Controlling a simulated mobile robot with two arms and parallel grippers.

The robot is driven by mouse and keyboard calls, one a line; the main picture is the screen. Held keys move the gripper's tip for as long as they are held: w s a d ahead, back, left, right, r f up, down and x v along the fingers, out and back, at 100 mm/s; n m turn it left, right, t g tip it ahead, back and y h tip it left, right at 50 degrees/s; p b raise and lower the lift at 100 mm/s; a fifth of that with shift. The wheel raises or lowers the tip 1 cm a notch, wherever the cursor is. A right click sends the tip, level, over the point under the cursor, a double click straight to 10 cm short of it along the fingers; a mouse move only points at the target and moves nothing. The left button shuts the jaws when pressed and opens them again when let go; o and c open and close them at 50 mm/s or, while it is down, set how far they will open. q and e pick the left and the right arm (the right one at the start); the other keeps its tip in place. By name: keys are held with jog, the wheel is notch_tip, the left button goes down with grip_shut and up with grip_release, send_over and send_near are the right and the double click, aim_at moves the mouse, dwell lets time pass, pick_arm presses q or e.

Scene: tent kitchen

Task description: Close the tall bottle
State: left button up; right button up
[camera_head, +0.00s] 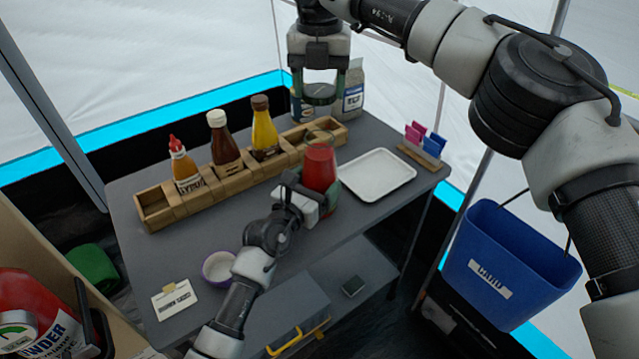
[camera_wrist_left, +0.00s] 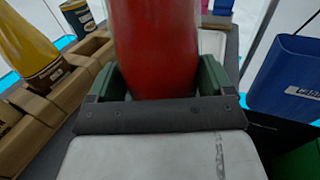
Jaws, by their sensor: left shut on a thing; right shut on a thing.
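A tall red bottle (camera_head: 319,168) stands over the front of the table, next to the white tray. My left gripper (camera_head: 308,193) is shut on the bottle's side; in the left wrist view the red bottle (camera_wrist_left: 155,45) is between its green fingers. The bottle's top is outside that wrist view. My right gripper (camera_head: 319,92) is above and behind the bottle, pointing down, apart from it. It is shut on a small dark round thing between its fingers, which looks like a cap but is hard to make out.
A wooden rack (camera_head: 225,180) holds an orange bottle (camera_head: 184,170), a brown bottle (camera_head: 224,147) and a yellow bottle (camera_head: 265,135). A white tray (camera_head: 377,176), a bowl (camera_head: 217,268) and a bag (camera_head: 354,88) are nearby. A blue bin (camera_head: 510,265) hangs at right.

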pick_arm(q)
jog(key=shift+c, duration=1.3)
pick_arm(e)
jog(key=shift+f, duration=2.5)
jog(key=shift+f, duration=0.15)
jog(key=shift+f, duration=0.75)
jog(key=shift+f, duration=0.6)
